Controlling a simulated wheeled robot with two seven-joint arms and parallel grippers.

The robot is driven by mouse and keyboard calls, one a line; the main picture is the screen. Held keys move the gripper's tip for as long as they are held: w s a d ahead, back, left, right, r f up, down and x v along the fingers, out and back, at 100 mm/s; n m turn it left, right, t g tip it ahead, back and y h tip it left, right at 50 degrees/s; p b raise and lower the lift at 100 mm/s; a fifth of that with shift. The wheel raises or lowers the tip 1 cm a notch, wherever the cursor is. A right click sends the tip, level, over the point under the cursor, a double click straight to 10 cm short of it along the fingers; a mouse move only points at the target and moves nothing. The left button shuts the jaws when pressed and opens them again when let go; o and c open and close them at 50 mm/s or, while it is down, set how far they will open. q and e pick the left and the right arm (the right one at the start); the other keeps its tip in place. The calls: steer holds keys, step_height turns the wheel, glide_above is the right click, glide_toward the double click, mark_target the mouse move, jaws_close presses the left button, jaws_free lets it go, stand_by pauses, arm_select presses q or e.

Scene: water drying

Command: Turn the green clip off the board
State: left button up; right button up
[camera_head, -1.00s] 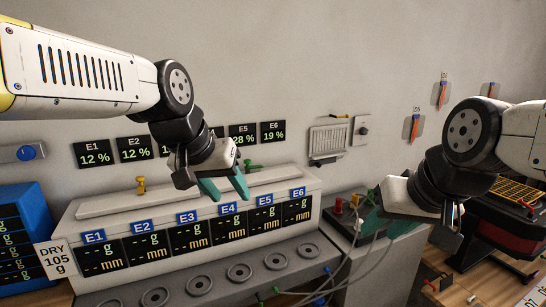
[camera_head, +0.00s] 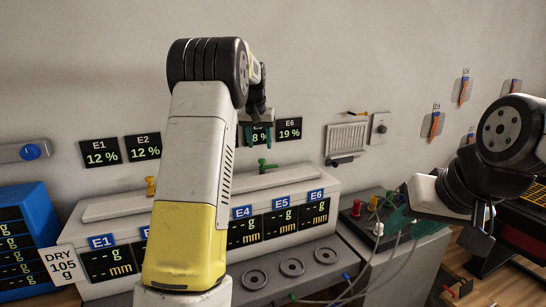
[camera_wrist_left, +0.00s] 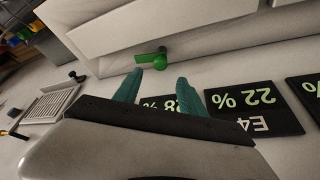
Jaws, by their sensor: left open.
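A green clip-like piece (camera_head: 389,198) stands on the small dark board (camera_head: 352,224), beside red and yellow pieces. My right gripper (camera_head: 415,226) is just right of it; its teal fingers partly overlap the board's right side, and I cannot tell whether they touch anything. A green handle (camera_head: 266,165) sits on the white cabinet's top; it also shows in the left wrist view (camera_wrist_left: 150,58). My left gripper (camera_head: 264,134) is open and empty, above and behind that handle, before the wall displays. Its fingers (camera_wrist_left: 160,78) point toward the handle, apart from it.
The white cabinet (camera_head: 331,201) carries the E-numbered displays. A yellow handle (camera_head: 150,186) is on its left. Cables (camera_head: 362,272) run below the board. A wall grille (camera_head: 346,138) is behind. My left arm hides the cabinet's middle.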

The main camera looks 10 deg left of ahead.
mark_target(262, 160)
arm_select(q)
steer(key=x, duration=0.7)
steer(key=shift+f, duration=0.25)
jaws_close()
